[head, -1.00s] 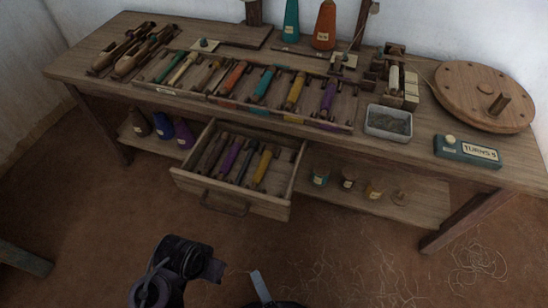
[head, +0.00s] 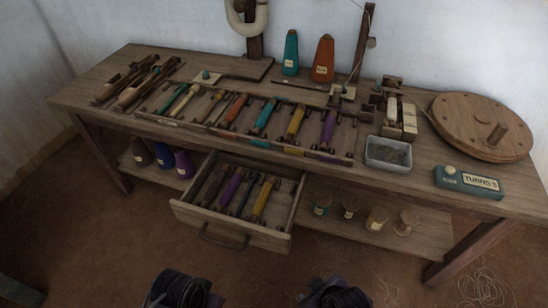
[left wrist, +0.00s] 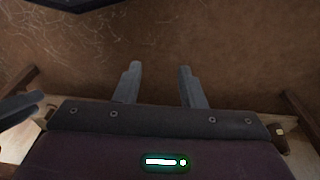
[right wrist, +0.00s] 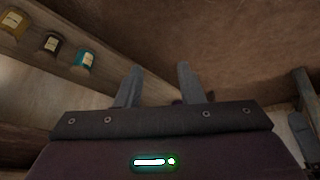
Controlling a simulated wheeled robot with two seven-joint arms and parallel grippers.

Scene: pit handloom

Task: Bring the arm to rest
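My left gripper (left wrist: 158,75) shows in the left wrist view with its two fingers apart and nothing between them, over bare brown floor. My right gripper (right wrist: 160,75) shows in the right wrist view, also with its fingers apart and empty, close to the shelf under the bench. In the head view, dark parts of my two arms stand low at the bottom edge, below the open drawer, and their fingertips cannot be made out there. Neither gripper visibly touches anything.
The wooden bench (head: 400,178) carries a rack of coloured bobbins, a grey tray (head: 388,153), a round wooden wheel (head: 470,120) and a counter box (head: 468,182). The drawer (head: 228,230) stands pulled out toward me with several bobbins inside.

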